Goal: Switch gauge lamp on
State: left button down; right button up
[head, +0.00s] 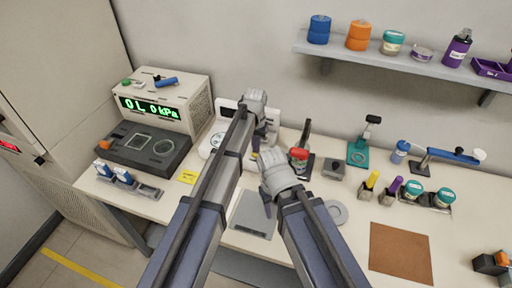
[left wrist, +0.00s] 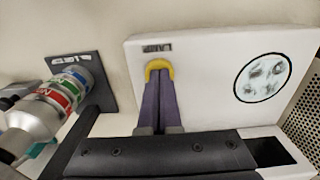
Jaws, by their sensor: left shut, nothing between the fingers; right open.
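In the left wrist view, a white gauge panel (left wrist: 210,52) carries a round dial (left wrist: 263,78) with a dark rim and a small dark label plate. A yellow ring (left wrist: 159,66) is on the panel below the label. The shut, empty fingers of my left gripper (left wrist: 161,84) overlap the ring; I cannot tell whether they touch it. The switch inside the ring is hidden by them. In the head view, white equipment (head: 207,146) shows partly behind my left arm, and my left gripper (head: 256,150) reaches down there. My right gripper (head: 268,205) is lower, over the bench, and open.
A beige meter (head: 163,105) with a green display stands at the left behind a dark tray (head: 142,148). A brown mat (head: 400,252) lies at the right. A shelf (head: 390,60) hangs above.

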pick_arm(q)
notch_tip(320, 180, down, 2)
jog(key=shift+b, duration=0.9)
pick_arm(e)
notch_tip(320, 180, down, 2)
pick_arm(q)
jog(key=shift+s+r, duration=0.15)
jog(key=shift+r, duration=0.05)
pick_arm(e)
jog(key=shift+s+r, duration=0.15)
pick_arm(q)
jog(key=shift+f, duration=0.1)
jog(key=shift+r+p, duration=0.5)
jog(key=shift+p, duration=0.2)
pick_arm(e)
jog(key=shift+w+r, duration=0.2)
jog(key=shift+r, duration=0.25)
pick_arm(q)
notch_tip(320, 180, up, 13)
jog(key=p, duration=1.3)
pick_arm(e)
notch_tip(320, 180, up, 13)
jog(key=shift+d+r, duration=0.15)
pick_arm(q)
jog(key=shift+a+r, duration=0.1)
